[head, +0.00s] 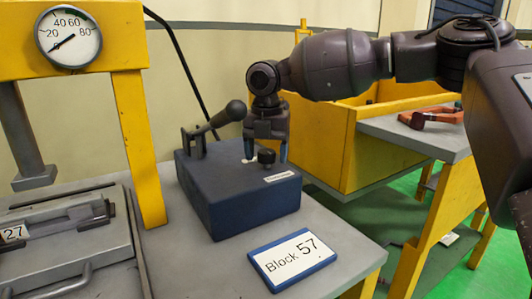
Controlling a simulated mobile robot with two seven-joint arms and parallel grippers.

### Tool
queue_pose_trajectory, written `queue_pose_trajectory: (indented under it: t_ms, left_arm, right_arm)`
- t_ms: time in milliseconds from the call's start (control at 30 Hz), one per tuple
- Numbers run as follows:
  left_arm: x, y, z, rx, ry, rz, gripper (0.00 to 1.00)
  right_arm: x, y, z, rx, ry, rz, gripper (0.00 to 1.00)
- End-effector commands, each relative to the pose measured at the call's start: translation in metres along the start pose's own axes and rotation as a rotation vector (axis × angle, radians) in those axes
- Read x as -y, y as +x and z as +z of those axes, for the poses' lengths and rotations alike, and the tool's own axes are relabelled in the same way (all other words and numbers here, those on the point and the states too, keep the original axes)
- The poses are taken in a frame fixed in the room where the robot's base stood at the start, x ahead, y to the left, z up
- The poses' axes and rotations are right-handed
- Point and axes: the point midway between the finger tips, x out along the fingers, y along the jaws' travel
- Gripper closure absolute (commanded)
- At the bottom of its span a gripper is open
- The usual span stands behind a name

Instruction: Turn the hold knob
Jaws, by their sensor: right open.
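The black hold knob (266,157) stands on top of a dark blue block (240,195) on the grey table. My right gripper (266,155) comes in from the right and points down at the block's top. Its two fingers are apart, one on each side of the knob as seen here. I cannot tell whether they touch it. A lever with a black ball grip (235,110) rises from the back left of the block, just left of the gripper. My left gripper is not in view.
A yellow press frame (137,145) with a gauge (68,39) stands at the left, above a grey fixture (70,245). A "Block 57" sign (292,259) lies in front. A yellow bin (340,140) and a shelf with a red-handled tool (432,117) are behind, right.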

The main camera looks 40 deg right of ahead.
Motion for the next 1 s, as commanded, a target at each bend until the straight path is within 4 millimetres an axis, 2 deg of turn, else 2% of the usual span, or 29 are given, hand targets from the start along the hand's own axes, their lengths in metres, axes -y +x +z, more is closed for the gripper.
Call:
queue_pose_trajectory:
  t_ms: [167,400,500,767,1000]
  left_arm:
    - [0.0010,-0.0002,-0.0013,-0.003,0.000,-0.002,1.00]
    - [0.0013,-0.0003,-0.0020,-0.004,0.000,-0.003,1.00]
    - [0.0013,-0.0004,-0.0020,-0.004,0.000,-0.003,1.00]
    - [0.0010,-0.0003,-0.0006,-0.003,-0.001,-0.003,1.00]
    - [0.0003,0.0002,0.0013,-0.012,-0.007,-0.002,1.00]
  right_arm:
    - [0.0000,-0.0004,0.0000,0.000,0.000,0.001,0.29]
    - [0.0000,-0.0004,0.0000,0.000,0.000,0.000,0.66]
    - [0.0000,-0.0004,0.0000,0.000,0.000,0.000,0.79]
    - [-0.0002,-0.0001,0.0000,0.000,0.029,0.000,0.79]
    - [-0.0005,0.0008,0.0001,0.000,0.153,-0.001,0.78]
